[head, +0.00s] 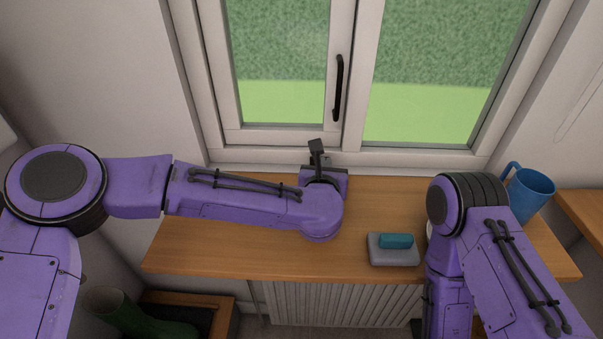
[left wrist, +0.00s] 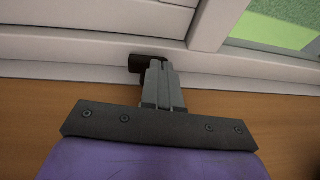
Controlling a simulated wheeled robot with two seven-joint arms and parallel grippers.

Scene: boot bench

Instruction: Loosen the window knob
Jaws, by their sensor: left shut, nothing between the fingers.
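The window (head: 345,60) stands behind the wooden sill. A dark knob (left wrist: 143,62) sits low on the white window frame in the left wrist view, partly hidden by my fingertips. My left gripper (left wrist: 160,66) is shut and empty, its fingertips at the knob's right side. I cannot tell whether they touch it.
A black handle (head: 338,88) stands upright on the window's middle frame. On the sill (head: 240,250) lie a grey block with a teal top (head: 395,242) and, at the right, a blue mug (head: 530,192). Green boots (head: 125,312) stand below left. A radiator (head: 345,303) is under the sill.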

